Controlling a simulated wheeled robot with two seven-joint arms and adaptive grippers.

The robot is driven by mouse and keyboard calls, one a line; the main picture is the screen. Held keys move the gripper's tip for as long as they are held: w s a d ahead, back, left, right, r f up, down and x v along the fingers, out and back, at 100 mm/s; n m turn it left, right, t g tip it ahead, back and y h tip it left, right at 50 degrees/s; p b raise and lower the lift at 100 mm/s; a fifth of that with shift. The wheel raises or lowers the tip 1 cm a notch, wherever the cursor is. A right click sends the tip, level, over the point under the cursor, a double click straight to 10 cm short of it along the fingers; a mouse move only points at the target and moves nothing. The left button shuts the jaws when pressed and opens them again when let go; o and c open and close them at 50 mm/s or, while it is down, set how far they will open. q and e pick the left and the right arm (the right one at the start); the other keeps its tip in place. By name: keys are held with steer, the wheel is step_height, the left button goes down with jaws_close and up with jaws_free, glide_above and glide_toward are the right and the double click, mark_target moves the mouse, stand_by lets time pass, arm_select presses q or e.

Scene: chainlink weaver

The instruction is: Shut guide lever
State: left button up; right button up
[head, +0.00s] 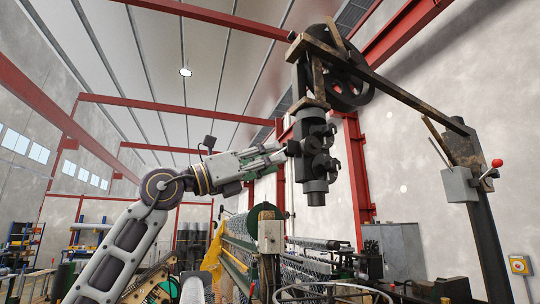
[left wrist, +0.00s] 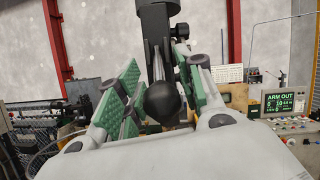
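A dark lever with a rounded black knob (left wrist: 162,100) points toward the camera in the left wrist view, its shaft running back to a black cylinder. I take it to be the guide lever. My left gripper (left wrist: 157,88) has its two green-padded fingers apart, one on each side of the lever. A gap shows left of the knob; contact on the right is unclear. In the head view the left gripper (head: 282,151) reaches the left side of the hanging black guide head (head: 317,160), whose lever is mostly hidden by the fingers. My right gripper is not in view.
A rusty overhead arm (head: 400,88) carries the guide head and a black wheel (head: 348,78). A grey box (head: 459,185) with a red-knobbed handle (head: 497,163) is at right. Chainlink machinery stands below. A control panel display (left wrist: 281,102) reads "ARM OUT".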

arm_select(q)
steer(key=shift+w+d, duration=0.15)
steer(key=shift+d, duration=0.05)
steer(key=c, duration=0.7)
steer(key=shift+w+d, duration=0.1)
steer(key=shift+d, duration=0.15)
jaws_close()
